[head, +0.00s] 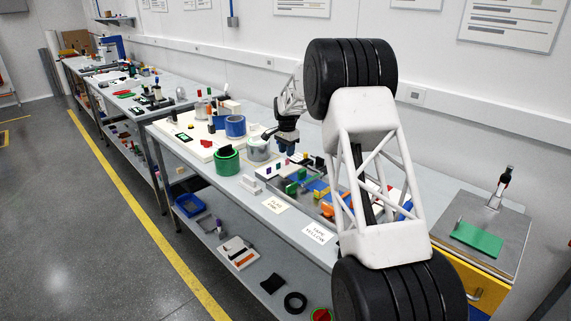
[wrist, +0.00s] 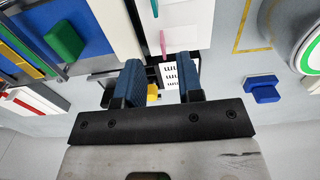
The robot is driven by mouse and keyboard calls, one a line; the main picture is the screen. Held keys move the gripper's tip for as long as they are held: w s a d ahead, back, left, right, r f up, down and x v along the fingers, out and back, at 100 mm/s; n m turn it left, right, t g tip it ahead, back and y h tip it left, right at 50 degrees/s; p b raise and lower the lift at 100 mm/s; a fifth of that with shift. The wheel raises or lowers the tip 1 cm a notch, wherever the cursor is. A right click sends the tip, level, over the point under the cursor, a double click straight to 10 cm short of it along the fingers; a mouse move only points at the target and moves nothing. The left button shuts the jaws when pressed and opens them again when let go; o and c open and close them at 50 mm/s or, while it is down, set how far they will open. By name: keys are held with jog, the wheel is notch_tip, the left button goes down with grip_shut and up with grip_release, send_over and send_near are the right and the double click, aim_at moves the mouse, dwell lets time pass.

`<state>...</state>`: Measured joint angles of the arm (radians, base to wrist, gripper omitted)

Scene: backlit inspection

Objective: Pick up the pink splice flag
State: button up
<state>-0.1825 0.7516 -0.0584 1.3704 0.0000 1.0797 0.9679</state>
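A thin pink strip, which looks like the pink splice flag (wrist: 163,42), shows at the top centre of the wrist view, against a white surface. It lies just beyond the fingertips, roughly in line with the gap between them. My gripper (wrist: 161,78) is open, with its two blue ridged pads apart and nothing clearly held between them. In the head view my gripper (head: 287,146) hangs low over the bench, beside the grey tape roll. I cannot make out the pink flag in the head view.
A green block (wrist: 63,40) on blue lies left in the wrist view; a blue block (wrist: 262,91) lies right. A yellow block (wrist: 152,93) shows between the pads. In the head view, a green roll (head: 227,162) and blue roll (head: 235,127) stand left of my gripper.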

dwell(0.3)
jog(key=shift+w+a+f, duration=0.1)
jog(key=shift+f, duration=2.5)
jog(key=shift+c, duration=0.5)
grip_shut()
